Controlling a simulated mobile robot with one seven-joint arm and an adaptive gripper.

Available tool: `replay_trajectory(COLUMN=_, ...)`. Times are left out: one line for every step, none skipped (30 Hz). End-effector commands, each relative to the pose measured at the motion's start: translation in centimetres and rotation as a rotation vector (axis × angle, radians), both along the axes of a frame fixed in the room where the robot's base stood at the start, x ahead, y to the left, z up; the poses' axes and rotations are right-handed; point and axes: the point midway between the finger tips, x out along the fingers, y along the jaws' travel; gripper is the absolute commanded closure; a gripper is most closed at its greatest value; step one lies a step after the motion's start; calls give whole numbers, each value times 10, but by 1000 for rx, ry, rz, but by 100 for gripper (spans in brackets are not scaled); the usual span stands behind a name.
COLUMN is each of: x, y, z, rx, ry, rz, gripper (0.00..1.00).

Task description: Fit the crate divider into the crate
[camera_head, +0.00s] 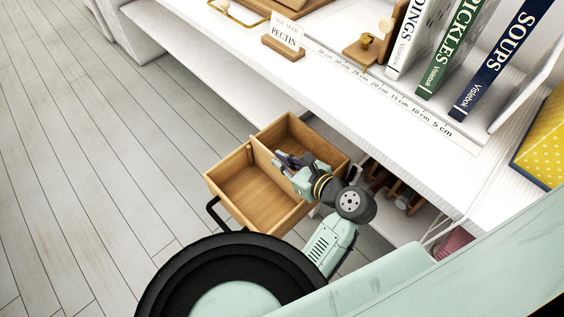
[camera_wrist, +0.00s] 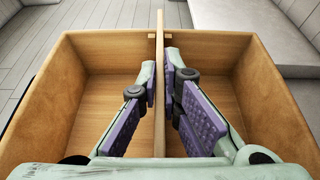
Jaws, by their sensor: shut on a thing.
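The wooden crate (camera_head: 230,163) stands open-topped below the white counter; its walls also show in the wrist view (camera_wrist: 264,90). The crate divider (camera_head: 261,156), a thin wooden panel, stands upright across the middle of the crate, with an open space on each side. In the wrist view the divider (camera_wrist: 159,100) is seen edge-on, and its top rises above the crate's far rim. My gripper (camera_head: 287,160) is shut on the divider, with one purple-padded finger on each side in the wrist view (camera_wrist: 162,85). The divider's lower edge and near end are hidden.
A white counter (camera_head: 240,42) runs above and behind the crate, holding upright books (camera_head: 455,55), a pectin sign (camera_head: 284,42) and a yellow dotted box (camera_head: 545,140). A lower shelf (camera_head: 215,80) lies behind. Grey plank floor (camera_head: 80,180) is clear at left.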

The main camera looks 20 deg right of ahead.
Motion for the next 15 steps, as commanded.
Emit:
replay_trajectory(x=0, y=0, z=-2, rx=0, ry=-1, rz=0, gripper=100)
replay_trajectory(x=0, y=0, z=-2, rx=-1, ry=-1, rz=0, gripper=100)
replay_trajectory(x=0, y=0, z=-2, rx=-1, ry=-2, rz=1, gripper=100)
replay_trajectory(x=0, y=0, z=-2, rx=-1, ry=-2, rz=1, gripper=100)
replay_trajectory(x=0, y=0, z=-1, rx=-1, ry=-2, rz=1, gripper=100)
replay_trajectory(x=0, y=0, z=-1, rx=-1, ry=-2, rz=1, gripper=100)
replay_trajectory(x=0, y=0, z=-1, rx=-1, ry=-2, rz=1, gripper=100)
replay_trajectory(x=0, y=0, z=-1, rx=-1, ry=-2, rz=1, gripper=100)
replay_trajectory(x=0, y=0, z=-2, rx=-1, ry=-2, rz=1, gripper=100)
replay_trajectory(x=0, y=0, z=-2, rx=-1, ry=-1, rz=0, gripper=100)
replay_trajectory(x=0, y=0, z=-3, rx=0, ry=-1, rz=1, gripper=100)
replay_trajectory(x=0, y=0, z=-4, rx=-1, ry=-2, rz=1, gripper=93)
replay_trajectory(x=0, y=0, z=-4, rx=-1, ry=-2, rz=1, gripper=91)
replay_trajectory(x=0, y=0, z=-4, rx=-1, ry=-2, rz=1, gripper=89)
replay_trajectory(x=0, y=0, z=-4, rx=-1, ry=-2, rz=1, gripper=86)
